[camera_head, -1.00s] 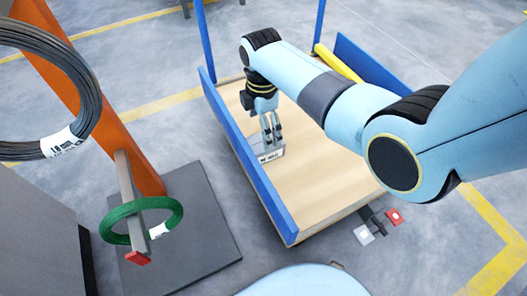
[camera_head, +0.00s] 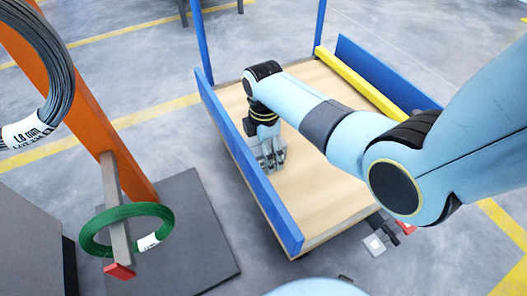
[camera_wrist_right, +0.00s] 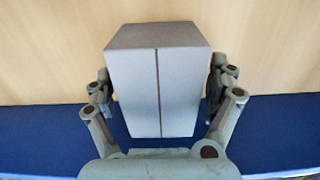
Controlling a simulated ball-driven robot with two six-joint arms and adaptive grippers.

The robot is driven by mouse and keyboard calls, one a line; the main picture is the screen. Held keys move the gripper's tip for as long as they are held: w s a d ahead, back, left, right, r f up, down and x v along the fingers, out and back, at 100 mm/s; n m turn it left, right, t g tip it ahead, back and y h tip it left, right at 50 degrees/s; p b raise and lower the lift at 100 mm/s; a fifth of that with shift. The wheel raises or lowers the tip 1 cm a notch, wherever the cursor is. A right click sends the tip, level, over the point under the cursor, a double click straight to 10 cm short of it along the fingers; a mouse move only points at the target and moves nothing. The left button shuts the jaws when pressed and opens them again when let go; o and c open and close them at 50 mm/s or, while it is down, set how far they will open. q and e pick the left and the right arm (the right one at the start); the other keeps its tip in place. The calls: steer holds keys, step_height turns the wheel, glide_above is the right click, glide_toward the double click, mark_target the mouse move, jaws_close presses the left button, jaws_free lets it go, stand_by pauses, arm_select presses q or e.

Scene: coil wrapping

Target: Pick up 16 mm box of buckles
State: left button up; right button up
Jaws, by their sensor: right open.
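A plain grey box (camera_wrist_right: 155,80) with a seam down its middle fills the centre of the right wrist view. My right gripper (camera_head: 270,158) is down at the cart bed beside its blue side wall. It is open, with one finger on each side of the box in the right wrist view (camera_wrist_right: 160,88). Thin gaps seem to show between fingers and box; contact is hard to tell. In the head view the gripper largely hides the box, and no label can be read on it. My left gripper is out of view.
The wooden cart bed (camera_head: 325,200) has blue side walls (camera_head: 250,165) and a yellow bar (camera_head: 360,80); much of the bed is clear. At left, a green coil (camera_head: 95,232) hangs on an orange stand (camera_head: 88,110), with a dark wire coil (camera_head: 62,85) above.

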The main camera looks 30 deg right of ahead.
steer(key=c, duration=1.6)
steer(key=shift+r, duration=0.15)
steer(key=shift+c, duration=0.2)
